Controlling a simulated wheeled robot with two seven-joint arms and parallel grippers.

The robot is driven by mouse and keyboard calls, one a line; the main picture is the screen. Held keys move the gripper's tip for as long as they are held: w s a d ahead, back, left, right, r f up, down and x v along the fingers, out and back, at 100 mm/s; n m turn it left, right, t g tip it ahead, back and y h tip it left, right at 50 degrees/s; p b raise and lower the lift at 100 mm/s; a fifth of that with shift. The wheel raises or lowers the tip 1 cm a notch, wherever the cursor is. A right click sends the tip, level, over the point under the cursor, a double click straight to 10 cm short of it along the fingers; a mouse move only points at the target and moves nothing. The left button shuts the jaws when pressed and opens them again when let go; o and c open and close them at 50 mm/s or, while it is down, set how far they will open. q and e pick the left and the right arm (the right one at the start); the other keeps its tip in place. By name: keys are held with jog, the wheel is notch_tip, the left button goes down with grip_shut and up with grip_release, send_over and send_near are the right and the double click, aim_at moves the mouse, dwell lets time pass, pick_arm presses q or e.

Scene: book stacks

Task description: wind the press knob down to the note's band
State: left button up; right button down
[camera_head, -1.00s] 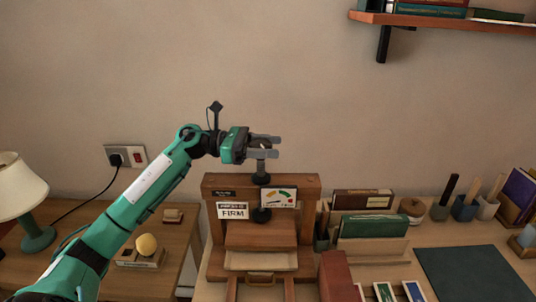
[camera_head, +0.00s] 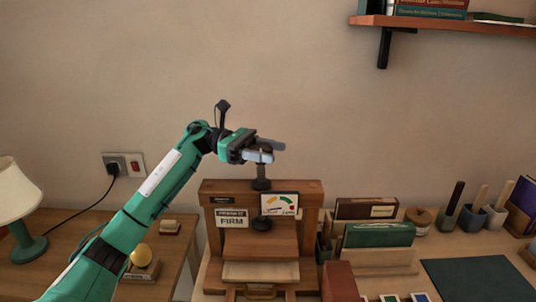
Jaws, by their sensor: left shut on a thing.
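The wooden book press (camera_head: 312,200) stands on the desk in the middle of the head view. Its dark screw (camera_head: 262,173) rises from the top beam, and a dark round foot (camera_head: 262,224) shows below the beam. A note reading FIRM (camera_head: 232,220) is on the beam's front left. Beside it is a dial (camera_head: 279,205) with green, yellow and red bands; its needle is too small to read surely. My left gripper (camera_head: 268,150) is shut on the press knob at the screw's top, and its fingers mostly hide the knob. My right gripper is not in view.
Books in a holder (camera_head: 378,236), pen cups (camera_head: 470,217) and a dark mat (camera_head: 478,280) are at the right. A wall shelf (camera_head: 450,25) overhangs at the upper right.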

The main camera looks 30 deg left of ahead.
pick_arm(q)
jog(key=shift+r, duration=0.2)
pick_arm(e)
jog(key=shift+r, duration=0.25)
pick_arm(q)
jog(key=o, duration=0.9)
jog(key=shift+o, duration=0.4)
jog(key=shift+f, duration=0.15)
jog(key=shift+a, duration=0.1)
jog(key=shift+a, duration=0.25)
jog(key=s+a+b, duration=0.1)
jog(key=a+b, duration=0.1)
jog(key=a, duration=1.1)
jog(key=shift+s, duration=0.35)
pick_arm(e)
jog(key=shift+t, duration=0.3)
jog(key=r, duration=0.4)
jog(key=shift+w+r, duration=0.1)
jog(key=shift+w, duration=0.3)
